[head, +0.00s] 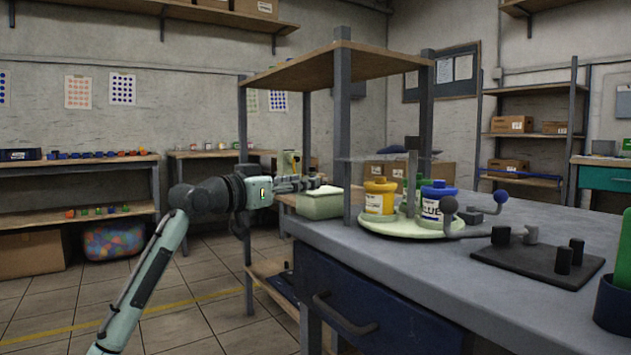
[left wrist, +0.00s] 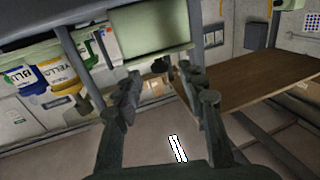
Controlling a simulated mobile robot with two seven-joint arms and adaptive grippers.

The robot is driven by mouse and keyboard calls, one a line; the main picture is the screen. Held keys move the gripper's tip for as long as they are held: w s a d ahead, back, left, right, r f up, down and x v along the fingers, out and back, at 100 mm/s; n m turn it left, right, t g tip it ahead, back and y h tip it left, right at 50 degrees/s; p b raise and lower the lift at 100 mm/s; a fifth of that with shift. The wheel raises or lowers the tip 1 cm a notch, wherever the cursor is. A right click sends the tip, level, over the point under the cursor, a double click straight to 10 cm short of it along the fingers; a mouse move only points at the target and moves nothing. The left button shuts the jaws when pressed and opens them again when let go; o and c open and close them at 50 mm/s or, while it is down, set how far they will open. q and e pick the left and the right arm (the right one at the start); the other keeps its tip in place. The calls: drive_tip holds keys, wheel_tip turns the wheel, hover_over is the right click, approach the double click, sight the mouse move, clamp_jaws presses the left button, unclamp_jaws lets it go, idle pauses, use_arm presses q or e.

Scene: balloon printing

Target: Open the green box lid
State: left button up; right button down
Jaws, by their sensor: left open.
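The pale green box (head: 321,206) stands at the left end of the grey workbench, beside the shelf post. Its lid (head: 321,191) looks shut. My left gripper (head: 308,184) reaches in from the left, with its fingertips at about lid height near the box's upper edge. I cannot tell from the head view whether they touch it. In the left wrist view the pale green box (left wrist: 150,32) is at the top, beyond the fingers. My right gripper is not in view.
A round pale green tray (head: 410,230) holds a yellow paint jar (head: 380,200), a blue one (head: 438,205) and a green one right of the box. A shelf post (head: 354,150) stands between box and tray. A dark plate with pegs (head: 535,262) lies farther right.

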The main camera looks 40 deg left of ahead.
use_arm(q)
drive_tip(key=shift+w+d, duration=0.15)
drive_tip(key=shift+w, duration=0.95)
drive_tip(key=shift+w+d, duration=0.1)
drive_tip(key=shift+w, duration=0.95)
drive_tip(key=shift+c, duration=0.6)
clamp_jaws()
